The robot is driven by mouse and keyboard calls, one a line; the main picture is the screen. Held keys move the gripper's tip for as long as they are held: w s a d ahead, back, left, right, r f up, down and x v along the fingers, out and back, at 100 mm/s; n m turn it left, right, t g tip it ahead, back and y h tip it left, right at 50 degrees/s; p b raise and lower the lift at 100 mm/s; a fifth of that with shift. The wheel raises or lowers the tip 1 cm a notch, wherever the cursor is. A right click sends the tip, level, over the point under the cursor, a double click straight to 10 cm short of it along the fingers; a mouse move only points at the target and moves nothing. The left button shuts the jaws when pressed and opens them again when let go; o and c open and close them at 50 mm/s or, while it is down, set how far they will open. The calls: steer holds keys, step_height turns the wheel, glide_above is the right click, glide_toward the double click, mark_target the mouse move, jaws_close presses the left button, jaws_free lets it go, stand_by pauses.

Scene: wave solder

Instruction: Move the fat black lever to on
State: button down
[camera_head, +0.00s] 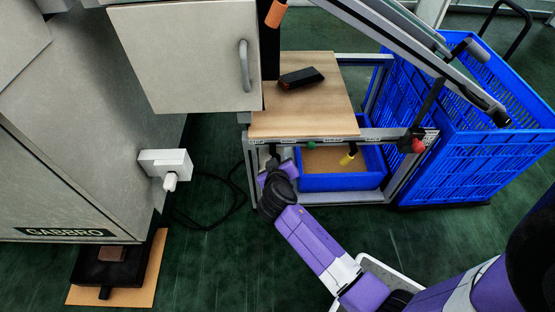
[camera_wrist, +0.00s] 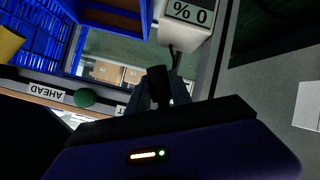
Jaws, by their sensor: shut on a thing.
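The fat black lever (camera_wrist: 158,82) shows in the wrist view as a short thick black grip in front of my gripper (camera_wrist: 158,98). My gripper's grey fingers are on either side of it, shut on it. In the head view my gripper (camera_head: 276,168) is at the left end of the labelled strip under the wooden tabletop. My purple wrist hides much of the lever there. No on or off mark for the lever is readable.
A green knob (camera_head: 311,146), a yellow handle (camera_head: 347,158) and a red knob (camera_head: 418,146) sit along the strip. A blue bin (camera_head: 340,182) is below, a blue crate (camera_head: 470,150) to the right. A grey cabinet door (camera_head: 180,60) hangs at the left.

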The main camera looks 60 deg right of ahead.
steer(key=shift+s, duration=0.1)
steer(key=c, duration=1.2)
jaws_free()
steer(key=shift+o, duration=0.2)
steer(key=p+v, duration=0.2)
steer(key=v, duration=0.5)
steer(key=shift+a, duration=0.3)
steer(key=shift+s+r, duration=0.1)
steer(key=shift+s, duration=0.05)
